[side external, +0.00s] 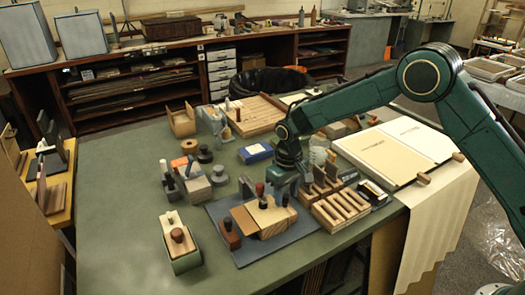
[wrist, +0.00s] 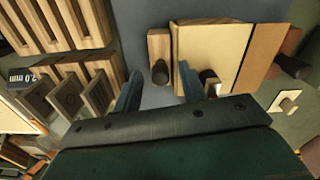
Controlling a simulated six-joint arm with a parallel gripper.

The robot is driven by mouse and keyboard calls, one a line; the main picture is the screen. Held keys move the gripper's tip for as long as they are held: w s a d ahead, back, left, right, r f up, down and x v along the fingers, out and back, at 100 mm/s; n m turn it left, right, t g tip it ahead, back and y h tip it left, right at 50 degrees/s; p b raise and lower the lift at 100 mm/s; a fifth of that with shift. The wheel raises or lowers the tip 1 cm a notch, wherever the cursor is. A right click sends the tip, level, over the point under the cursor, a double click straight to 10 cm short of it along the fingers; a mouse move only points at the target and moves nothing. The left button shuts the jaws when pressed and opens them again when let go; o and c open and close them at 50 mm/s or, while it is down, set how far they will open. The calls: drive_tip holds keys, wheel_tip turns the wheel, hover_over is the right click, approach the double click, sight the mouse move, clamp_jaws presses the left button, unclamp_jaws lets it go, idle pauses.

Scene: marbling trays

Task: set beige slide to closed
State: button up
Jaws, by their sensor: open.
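A beige slide (side external: 268,213) is a flat panel on a wooden box, on the blue-grey mat (side external: 222,210). A knob stands near its edge; in the wrist view the panel (wrist: 218,42) shows right of my fingers. A reddish-brown block (side external: 229,240) with a dark knob flanks it on one side, a lighter wooden block (wrist: 159,48) with a dark knob on the other. My gripper (wrist: 160,82) is open. Its right finger appears close to the beige panel's knob; contact cannot be told. In the side external view the fingers are mostly hidden.
A grey-green box (side external: 184,262) with another beige top and dark red knob stands front left. A slotted wooden rack (side external: 340,207) is close on the right. The table's left part is clear.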

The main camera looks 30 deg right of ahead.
sight(286, 196)
wheel_tip(286, 196, up, 14)
drive_tip(key=shift+f, duration=0.15)
idle(0.5)
idle(0.3)
drive_tip(key=s+d+r+t, duration=0.1)
drive_tip(key=s+d+r, duration=0.3)
drive_tip(key=s+r, duration=0.35)
drive_tip(key=s+d+r+t, duration=0.2)
drive_tip(key=s+d+r, duration=0.3)
drive_tip(key=s+r, duration=0.25)
drive_tip(key=s+d+f+m+t, duration=0.1)
drive_tip(key=s+d, duration=0.1)
drive_tip(key=s, duration=0.8)
drive_tip(key=s+d+f+t, duration=0.1)
drive_tip(key=s+d, duration=0.1)
drive_tip(key=s, duration=0.8)
drive_tip(key=shift+d+m+t, duration=0.3)
drive_tip(key=shift+d+m, duration=0.05)
drive_tip(key=shift+m, duration=0.05)
